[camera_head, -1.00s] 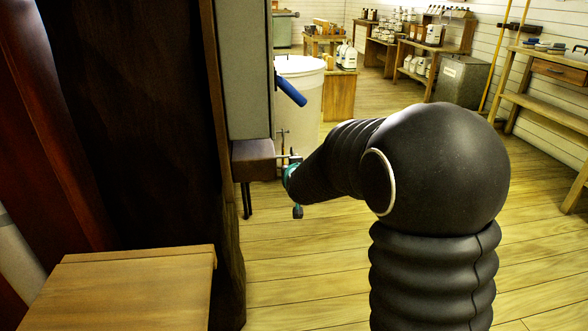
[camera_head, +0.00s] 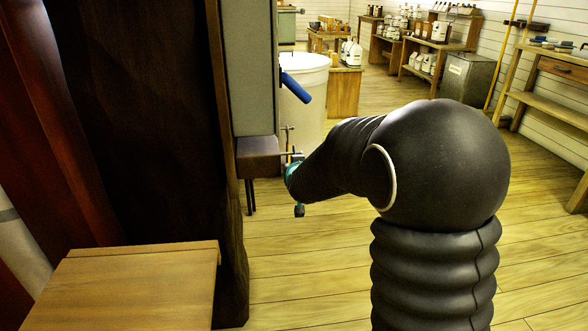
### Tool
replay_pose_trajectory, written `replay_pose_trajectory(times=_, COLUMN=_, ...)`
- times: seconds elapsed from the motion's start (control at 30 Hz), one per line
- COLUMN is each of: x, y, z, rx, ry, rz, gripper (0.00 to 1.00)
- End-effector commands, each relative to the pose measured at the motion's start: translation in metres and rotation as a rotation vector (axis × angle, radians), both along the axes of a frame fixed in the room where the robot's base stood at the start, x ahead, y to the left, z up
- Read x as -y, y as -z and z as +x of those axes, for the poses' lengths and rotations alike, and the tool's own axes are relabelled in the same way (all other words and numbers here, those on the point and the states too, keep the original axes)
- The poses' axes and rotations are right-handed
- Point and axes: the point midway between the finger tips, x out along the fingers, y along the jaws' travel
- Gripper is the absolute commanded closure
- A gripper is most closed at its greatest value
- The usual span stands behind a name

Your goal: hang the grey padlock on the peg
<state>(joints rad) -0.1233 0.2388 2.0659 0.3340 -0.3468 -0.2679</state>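My gripper (camera_head: 294,180) is at the end of my black arm, left of centre. Only a teal part of it shows, and the arm hides most of it, so I cannot see its fingers or whether it holds anything. A small dark piece (camera_head: 299,210) hangs just below it; I cannot tell what it is. A short thin metal rod (camera_head: 291,154), possibly the peg, sticks out right from a brown block (camera_head: 258,157) just above my gripper. I cannot make out the grey padlock.
A wooden ledge (camera_head: 130,290) is at lower left. A white barrel (camera_head: 308,105) stands behind.

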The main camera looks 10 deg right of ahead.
Motion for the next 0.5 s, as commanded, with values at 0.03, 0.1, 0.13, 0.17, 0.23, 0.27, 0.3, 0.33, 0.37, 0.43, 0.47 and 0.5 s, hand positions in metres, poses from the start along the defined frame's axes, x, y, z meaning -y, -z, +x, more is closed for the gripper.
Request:
replay_pose_trajectory(times=0.03, x=0.0, y=0.0016, z=0.0001, rx=0.001, ry=0.0, rz=0.0, gripper=1.0)
replay_pose_trajectory(times=0.1, x=-0.0001, y=0.0028, z=0.0001, rx=0.001, ry=0.0, rz=0.0, gripper=1.0)
replay_pose_trajectory(times=0.13, x=-0.0001, y=0.0033, z=0.0001, rx=0.001, ry=0.0, rz=0.0, gripper=1.0)
replay_pose_trajectory(times=0.17, x=-0.0001, y=0.0038, z=0.0001, rx=0.001, ry=0.0, rz=0.0, gripper=1.0)
replay_pose_trajectory(times=0.23, x=-0.0001, y=0.005, z=0.0002, rx=0.001, ry=0.0, rz=0.0, gripper=1.0)
replay_pose_trajectory(times=0.27, x=-0.0001, y=0.0055, z=0.0002, rx=0.001, ry=0.0, rz=0.0, gripper=1.0)
replay_pose_trajectory(times=0.3, x=-0.0001, y=0.0062, z=0.0002, rx=0.001, ry=0.0, rz=0.0, gripper=1.0)
replay_pose_trajectory(times=0.33, x=-0.0001, y=0.0067, z=0.0002, rx=0.001, ry=0.0, rz=0.0, gripper=1.0)
replay_pose_trajectory(times=0.37, x=-0.0002, y=0.0072, z=0.0002, rx=0.001, ry=0.0, rz=0.0, gripper=1.0)
replay_pose_trajectory(times=0.43, x=-0.0002, y=0.0083, z=0.0002, rx=0.001, ry=0.0, rz=0.0, gripper=1.0)
replay_pose_trajectory(times=0.47, x=-0.0002, y=0.0086, z=0.0001, rx=0.001, ry=0.0, rz=0.0, gripper=1.0)
replay_pose_trajectory(times=0.5, x=-0.0002, y=0.0089, z=0.0001, rx=0.001, ry=0.0, rz=0.0, gripper=1.0)
